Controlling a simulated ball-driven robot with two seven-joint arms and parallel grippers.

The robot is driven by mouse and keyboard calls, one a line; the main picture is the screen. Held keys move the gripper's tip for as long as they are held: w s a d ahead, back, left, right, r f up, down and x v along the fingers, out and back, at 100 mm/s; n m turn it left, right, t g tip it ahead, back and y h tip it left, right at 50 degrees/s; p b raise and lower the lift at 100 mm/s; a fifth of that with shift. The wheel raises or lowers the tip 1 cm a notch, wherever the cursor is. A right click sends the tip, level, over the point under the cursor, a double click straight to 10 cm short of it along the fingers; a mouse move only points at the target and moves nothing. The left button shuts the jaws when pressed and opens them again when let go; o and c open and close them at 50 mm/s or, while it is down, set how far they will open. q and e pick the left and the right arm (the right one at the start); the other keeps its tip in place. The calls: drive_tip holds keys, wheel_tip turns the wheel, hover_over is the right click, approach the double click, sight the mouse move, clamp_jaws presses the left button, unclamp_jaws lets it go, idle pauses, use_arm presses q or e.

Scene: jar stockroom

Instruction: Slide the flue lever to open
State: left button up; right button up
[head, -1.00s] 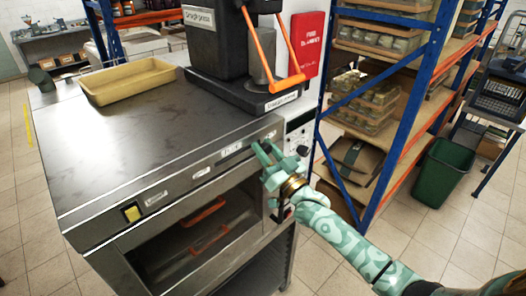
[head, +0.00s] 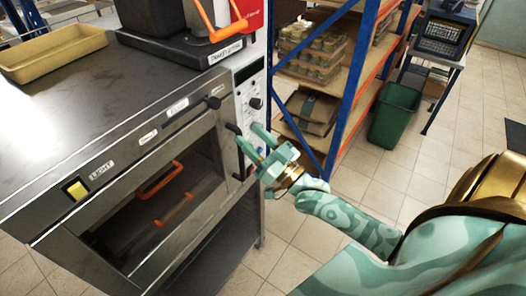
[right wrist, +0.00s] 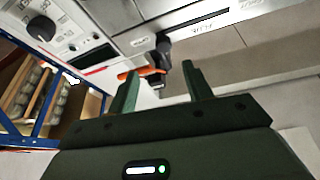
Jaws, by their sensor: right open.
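The flue lever (head: 213,102) is a small dark knob on the oven's front panel, at the right end of a slot beside the flue label (head: 177,106). In the right wrist view the lever (right wrist: 163,44) stands at the left end of the slot, with the label upside down. My right gripper (head: 250,136) is open and empty, below and to the right of the lever in the head view and apart from it. In the right wrist view its fingertips (right wrist: 159,70) point towards the panel, just below the lever. My left gripper is not in view.
The steel oven (head: 75,125) has an open-looking front with orange handles (head: 160,180) below the panel. A yellow tray (head: 52,52) and a black press with an orange lever (head: 205,22) stand on top. Blue-framed shelving (head: 345,75) and a green bin (head: 396,115) stand to the right.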

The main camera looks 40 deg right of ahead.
drive_tip(key=shift+v, duration=1.65)
drive_tip(key=s+d+f+n+g+h+b, duration=0.1)
drive_tip(key=s+d+f+g+h+b, duration=0.2)
drive_tip(key=f, duration=1.1)
drive_tip(key=s+d+f+g+b, duration=0.1)
drive_tip(key=s+f+g, duration=0.25)
drive_tip(key=f, duration=0.95)
drive_tip(key=s+d+f+n+g+h+b, duration=0.1)
drive_tip(key=s+d+f+g+h+b, duration=0.3)
drive_tip(key=f, duration=1)
drive_tip(key=s+a+f+g+b, duration=0.3)
drive_tip(key=s+f+b, duration=0.1)
drive_tip(key=s+f, duration=0.5)
drive_tip(key=s+a+f+g+y+b, duration=0.1)
drive_tip(key=s+a+f+g+b, duration=0.3)
drive_tip(key=s+f, duration=0.6)
drive_tip(key=s+a+f+g+b, duration=0.3)
drive_tip(key=s+f, duration=0.6)
drive_tip(key=f, duration=0.3)
drive_tip(key=shift+s+a+n+y+b, duration=0.3)
drive_tip(key=shift+s+a+n+b, duration=0.15)
drive_tip(key=shift+a, duration=0.25)
